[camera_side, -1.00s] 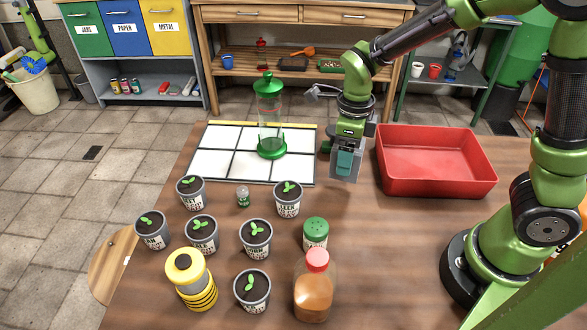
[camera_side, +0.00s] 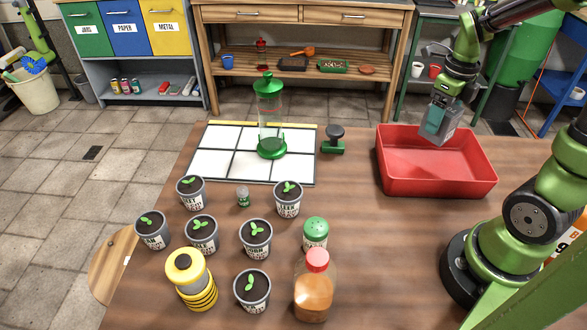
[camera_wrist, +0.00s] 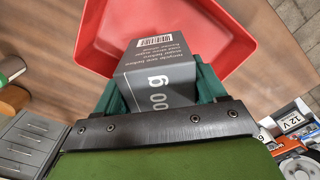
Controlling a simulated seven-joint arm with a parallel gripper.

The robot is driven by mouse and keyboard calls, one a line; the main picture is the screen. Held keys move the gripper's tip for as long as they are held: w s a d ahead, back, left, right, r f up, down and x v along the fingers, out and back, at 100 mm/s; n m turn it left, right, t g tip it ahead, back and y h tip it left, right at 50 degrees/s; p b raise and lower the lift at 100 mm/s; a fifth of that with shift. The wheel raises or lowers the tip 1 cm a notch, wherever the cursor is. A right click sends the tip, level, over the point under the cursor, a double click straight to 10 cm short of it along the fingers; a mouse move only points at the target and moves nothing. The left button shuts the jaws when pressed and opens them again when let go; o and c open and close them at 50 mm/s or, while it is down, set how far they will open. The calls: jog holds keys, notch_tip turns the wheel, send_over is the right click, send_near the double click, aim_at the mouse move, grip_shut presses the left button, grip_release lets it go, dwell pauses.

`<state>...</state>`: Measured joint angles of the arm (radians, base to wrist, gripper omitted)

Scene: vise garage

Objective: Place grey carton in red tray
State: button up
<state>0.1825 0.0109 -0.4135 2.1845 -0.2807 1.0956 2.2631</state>
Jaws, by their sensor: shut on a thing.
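The grey carton (camera_side: 447,128) is held in my gripper (camera_side: 437,121), above the red tray (camera_side: 420,187) in the side view. In the wrist view the carton (camera_wrist: 158,66), with printed text and a barcode, sits between the green fingers of my gripper (camera_wrist: 158,90). The red tray (camera_wrist: 232,28) shows behind and below it there. The tray's visible inside is empty. The carton looks tilted in the side view, and its lower end is near the tray's rim height; the exact gap cannot be told.
A green stamp-like tool (camera_side: 333,142) stands left of the tray. A white-panelled board (camera_side: 225,165) carries a green-capped clear dispenser (camera_side: 269,115). Several potted seedlings (camera_side: 257,236), a yellow-black canister (camera_side: 191,280), a green-topped shaker (camera_side: 315,233) and a red-capped bottle (camera_side: 314,290) fill the front left.

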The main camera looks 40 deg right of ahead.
aim_at(440, 138)
jog(key=f, duration=0.4)
jog(key=s+f, duration=0.1)
jog(key=shift+d+f, duration=0.15)
jog(key=shift+f, duration=2.5)
jog(key=shift+f, duration=0.15)
jog(key=o, duration=1.6)
jog(key=shift+o, duration=0.2)
